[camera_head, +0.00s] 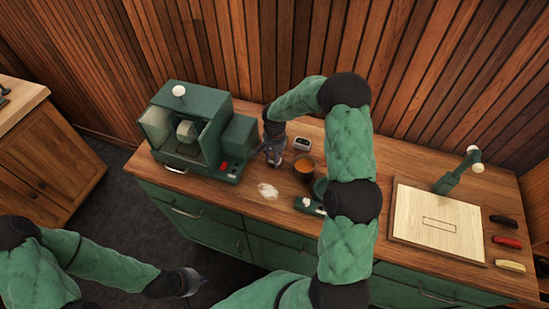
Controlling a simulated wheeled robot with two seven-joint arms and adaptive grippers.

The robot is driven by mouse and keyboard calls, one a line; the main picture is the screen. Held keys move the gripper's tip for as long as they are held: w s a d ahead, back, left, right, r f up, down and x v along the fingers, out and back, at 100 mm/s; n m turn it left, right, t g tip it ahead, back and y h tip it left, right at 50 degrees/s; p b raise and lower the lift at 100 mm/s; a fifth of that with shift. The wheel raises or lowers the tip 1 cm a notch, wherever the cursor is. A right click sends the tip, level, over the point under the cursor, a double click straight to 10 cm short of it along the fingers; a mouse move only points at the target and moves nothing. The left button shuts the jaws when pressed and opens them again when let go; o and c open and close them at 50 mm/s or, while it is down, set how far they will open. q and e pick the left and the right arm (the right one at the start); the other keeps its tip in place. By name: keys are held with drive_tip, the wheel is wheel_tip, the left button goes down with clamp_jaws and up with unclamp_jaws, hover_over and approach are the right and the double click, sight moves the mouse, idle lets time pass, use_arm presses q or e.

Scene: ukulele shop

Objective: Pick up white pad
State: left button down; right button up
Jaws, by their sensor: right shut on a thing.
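My right gripper (275,155) points down over the counter, just right of the green machine. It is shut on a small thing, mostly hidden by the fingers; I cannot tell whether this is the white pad. A pale, irregular white patch (268,190) lies on the wood in front of it; I cannot tell whether it is a pad or a spill.
The green machine (190,128) stands at the left of the wooden counter. A pale board (438,222), a green lamp (457,174) and several coloured items, one red (507,241), are at right.

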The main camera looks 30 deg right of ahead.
wheel_tip(320, 180, up, 10)
drive_tip(key=shift+r+p, duration=0.1)
drive_tip(key=shift+p, duration=0.2)
